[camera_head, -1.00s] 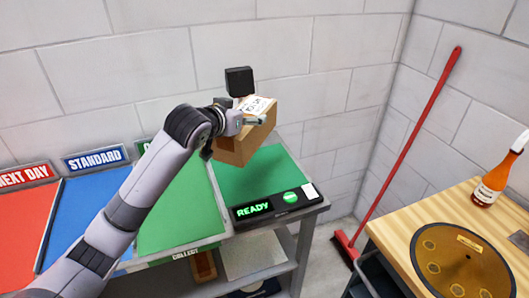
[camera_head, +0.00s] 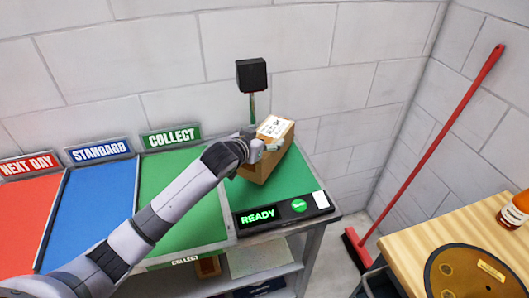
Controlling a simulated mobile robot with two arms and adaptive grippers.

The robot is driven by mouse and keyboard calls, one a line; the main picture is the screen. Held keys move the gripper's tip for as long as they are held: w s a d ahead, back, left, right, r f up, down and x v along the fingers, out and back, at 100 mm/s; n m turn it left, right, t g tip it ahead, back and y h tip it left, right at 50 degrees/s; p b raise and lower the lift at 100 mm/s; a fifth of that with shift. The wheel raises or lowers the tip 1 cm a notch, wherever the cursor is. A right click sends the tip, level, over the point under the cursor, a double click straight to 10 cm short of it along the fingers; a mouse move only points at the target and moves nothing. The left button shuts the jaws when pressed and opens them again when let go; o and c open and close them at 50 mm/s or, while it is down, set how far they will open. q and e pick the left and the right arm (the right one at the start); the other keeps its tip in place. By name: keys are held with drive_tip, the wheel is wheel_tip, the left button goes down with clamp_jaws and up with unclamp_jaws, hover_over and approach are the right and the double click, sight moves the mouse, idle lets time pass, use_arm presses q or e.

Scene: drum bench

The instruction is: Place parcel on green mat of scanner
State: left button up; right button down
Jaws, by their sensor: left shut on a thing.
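A brown cardboard parcel (camera_head: 268,160) with a white label on top is at the scanner's green mat (camera_head: 295,181), over its back part. I cannot tell whether its underside touches the mat. My left gripper (camera_head: 262,147) is shut on the parcel from its left side; the wrist hides part of the box. The scanner's front panel (camera_head: 280,210) reads READY beside a green button. A black scanner head (camera_head: 252,75) stands on a post behind the parcel. My right gripper is not in view.
Left of the scanner lie the green COLLECT bay (camera_head: 180,200), the blue STANDARD bay (camera_head: 92,215) and the red NEXT DAY bay (camera_head: 25,220). A red broom (camera_head: 430,145) leans at the right wall. A wooden table (camera_head: 430,240) holds a bottle (camera_head: 515,210) and a round brown disc (camera_head: 470,275).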

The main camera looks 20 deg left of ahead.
use_arm(q)
wheel_tip(320, 180, down, 6)
drive_tip(key=shift+r+p, duration=0.2)
drive_tip(key=shift+p, duration=0.1)
drive_tip(key=shift+f, duration=0.2)
drive_tip(key=shift+f, duration=0.1)
drive_tip(key=o, duration=1.6)
drive_tip(key=shift+s+f, duration=0.1)
drive_tip(key=shift+f, duration=0.05)
drive_tip(key=shift+o, duration=0.2)
drive_tip(key=shift+r, duration=0.2)
drive_tip(key=b+v, duration=0.1)
drive_tip(key=v, duration=1.1)
drive_tip(key=shift+b, duration=0.3)
